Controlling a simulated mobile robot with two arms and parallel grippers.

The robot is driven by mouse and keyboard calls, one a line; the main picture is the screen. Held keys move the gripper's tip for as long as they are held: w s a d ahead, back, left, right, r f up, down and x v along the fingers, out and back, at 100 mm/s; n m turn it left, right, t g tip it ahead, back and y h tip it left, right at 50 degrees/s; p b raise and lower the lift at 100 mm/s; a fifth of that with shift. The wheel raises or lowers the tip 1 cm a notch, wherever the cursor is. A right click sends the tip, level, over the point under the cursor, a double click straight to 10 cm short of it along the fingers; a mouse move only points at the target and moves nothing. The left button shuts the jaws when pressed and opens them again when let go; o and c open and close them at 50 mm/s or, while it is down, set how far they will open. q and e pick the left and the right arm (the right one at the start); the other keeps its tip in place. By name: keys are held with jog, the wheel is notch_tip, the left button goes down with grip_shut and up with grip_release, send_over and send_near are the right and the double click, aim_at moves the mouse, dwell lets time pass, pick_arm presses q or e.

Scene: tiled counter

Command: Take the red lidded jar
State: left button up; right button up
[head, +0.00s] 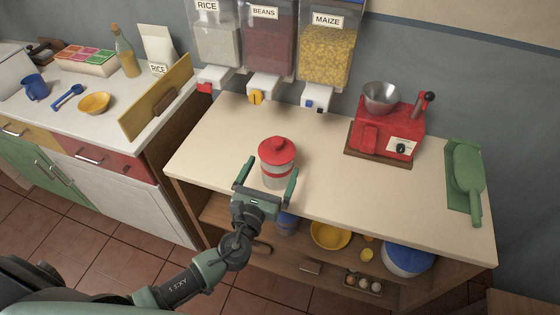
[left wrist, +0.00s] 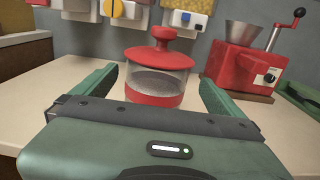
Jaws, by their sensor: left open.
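The red lidded jar (head: 278,162) stands upright on the cream counter (head: 330,180), near its front edge. It has a red lid with a knob, a clear body and a red base. My left gripper (head: 268,180) is open, with its green fingers on either side of the jar's front. In the left wrist view the jar (left wrist: 158,75) stands between the two fingers (left wrist: 158,90), with a visible gap on each side; the gripper body hides nothing of the lid. My right gripper is not in view.
Wall dispensers of rice, beans and maize (head: 328,45) hang behind the jar. A red grinder (head: 390,128) stands to the right, with a green scoop (head: 467,172) beyond it. A shelf below holds a yellow bowl (head: 330,235). The counter around the jar is clear.

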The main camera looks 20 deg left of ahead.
aim_at(277, 156)
pick_arm(q)
jog(key=shift+w+r, duration=0.2)
jog(key=shift+w, duration=0.4)
jog(key=w, duration=0.2)
jog(key=w+f+p, duration=0.1)
jog(key=w, duration=0.1)
jog(key=shift+w, duration=0.35)
jog(key=shift+s, duration=0.15)
jog(key=shift+c, duration=0.3)
jog(key=c, duration=2)
jog(key=shift+a+r, duration=0.1)
jog(key=shift+r, duration=0.05)
